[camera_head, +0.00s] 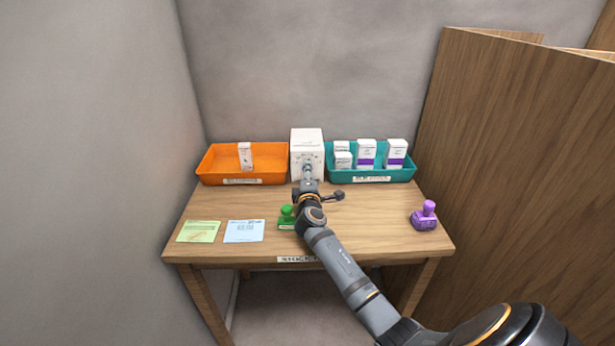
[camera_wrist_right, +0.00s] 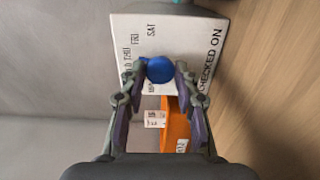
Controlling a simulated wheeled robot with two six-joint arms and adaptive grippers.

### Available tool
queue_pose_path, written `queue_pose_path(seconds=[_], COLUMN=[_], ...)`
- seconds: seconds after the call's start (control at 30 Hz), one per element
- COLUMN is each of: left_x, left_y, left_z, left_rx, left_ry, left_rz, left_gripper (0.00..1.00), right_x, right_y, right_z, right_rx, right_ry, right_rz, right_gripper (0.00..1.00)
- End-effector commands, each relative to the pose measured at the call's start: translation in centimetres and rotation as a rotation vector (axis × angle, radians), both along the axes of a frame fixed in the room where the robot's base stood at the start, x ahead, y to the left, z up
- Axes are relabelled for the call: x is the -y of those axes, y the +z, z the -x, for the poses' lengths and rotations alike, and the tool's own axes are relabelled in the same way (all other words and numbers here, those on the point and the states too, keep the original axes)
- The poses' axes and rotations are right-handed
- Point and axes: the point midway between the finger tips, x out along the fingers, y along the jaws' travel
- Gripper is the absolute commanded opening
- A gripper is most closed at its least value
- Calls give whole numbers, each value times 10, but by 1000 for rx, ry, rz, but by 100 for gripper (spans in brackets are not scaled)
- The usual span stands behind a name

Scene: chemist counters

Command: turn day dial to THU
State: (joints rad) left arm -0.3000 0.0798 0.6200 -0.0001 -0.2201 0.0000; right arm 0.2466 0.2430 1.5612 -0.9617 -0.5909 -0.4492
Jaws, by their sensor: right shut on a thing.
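The day dial is a blue knob (camera_wrist_right: 160,69) on the front of a white box (camera_head: 306,137) at the back middle of the table. In the right wrist view the white face (camera_wrist_right: 190,36) appears turned, with THU, FRI, SAT and CHECKED ON printed on it. My right gripper (camera_head: 307,170) reaches the box front, and in the wrist view its two fingers close on the knob from both sides. A pointer mark on the knob cannot be made out, so its setting is unclear. My left gripper is not in view.
An orange tray (camera_head: 207,172) with a small white box stands left of the dial box; a teal tray (camera_head: 405,175) with several boxes stands right. A green stamp (camera_head: 286,217), a purple stamp (camera_head: 425,217), a green card (camera_head: 198,231) and a blue card (camera_head: 244,231) lie nearer the front.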

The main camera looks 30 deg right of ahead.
Motion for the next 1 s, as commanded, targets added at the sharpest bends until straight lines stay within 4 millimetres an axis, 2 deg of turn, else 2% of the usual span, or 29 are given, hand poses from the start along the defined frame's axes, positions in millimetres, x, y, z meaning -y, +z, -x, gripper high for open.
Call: queue_pose_path(seconds=[0.5, 0.53, 0.67, 1.0], left_x=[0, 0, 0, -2], left_y=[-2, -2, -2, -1], left_z=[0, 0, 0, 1], left_rx=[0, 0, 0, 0], left_ry=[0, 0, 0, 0], left_rz=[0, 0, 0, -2], left_gripper=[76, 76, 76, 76], right_x=[0, 0, 0, 0], right_y=[-3, -3, -3, 4], right_z=[1, 1, 1, 0], right_rx=[3, 3, 4, 8], right_ry=[-2, -2, -2, -2], right_rz=[-17, -17, -15, -13], right_gripper=[0, 35, 53, 53])
